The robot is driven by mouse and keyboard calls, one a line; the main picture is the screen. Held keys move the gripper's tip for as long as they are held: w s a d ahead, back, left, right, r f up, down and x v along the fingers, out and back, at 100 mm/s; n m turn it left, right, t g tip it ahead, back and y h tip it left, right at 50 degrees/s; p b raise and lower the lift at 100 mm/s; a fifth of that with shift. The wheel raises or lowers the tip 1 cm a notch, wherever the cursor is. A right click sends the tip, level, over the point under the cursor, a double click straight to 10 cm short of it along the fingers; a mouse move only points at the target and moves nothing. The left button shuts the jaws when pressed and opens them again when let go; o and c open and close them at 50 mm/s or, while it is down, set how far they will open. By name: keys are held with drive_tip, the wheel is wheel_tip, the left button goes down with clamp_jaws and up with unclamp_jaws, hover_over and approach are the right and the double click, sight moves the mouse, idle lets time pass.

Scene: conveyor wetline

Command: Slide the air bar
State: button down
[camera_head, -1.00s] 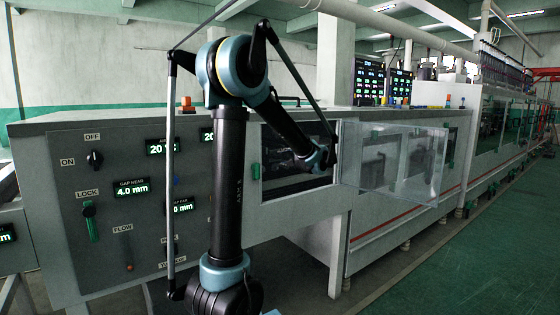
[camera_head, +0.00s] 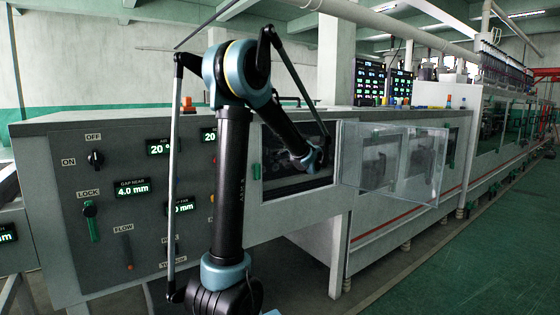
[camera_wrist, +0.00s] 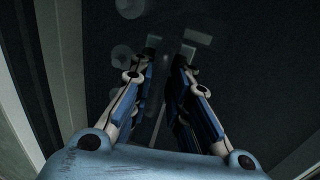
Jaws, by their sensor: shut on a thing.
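My gripper (camera_wrist: 168,52) reaches into a dark machine opening (camera_head: 285,178). In the wrist view its two fingers run nearly parallel with a narrow gap, shut on a dark part that is hard to make out, seemingly the air bar. In the head view the fingers are hidden; only my wrist shows at the right side of the opening. The gap rear display (camera_head: 132,188) reads 4.0 mm. Another display (camera_head: 181,208) is partly hidden by my arm. The green lock handle (camera_head: 92,222) points down.
A clear panel (camera_head: 400,165) stands out in front of the machine, just right of my wrist. The grey control panel (camera_head: 65,190) with a switch and a flow slider (camera_head: 128,252) is at left. The green floor (camera_head: 470,265) at right is clear.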

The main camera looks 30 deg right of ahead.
drive_tip(key=shift+f, duration=0.25)
drive_tip(key=shift+r+x, duration=0.2)
drive_tip(key=shift+x, duration=0.9)
drive_tip(key=shift+a, duration=0.15)
drive_tip(key=c, duration=1.6)
unclamp_jaws()
drive_tip(key=shift+w, duration=0.2)
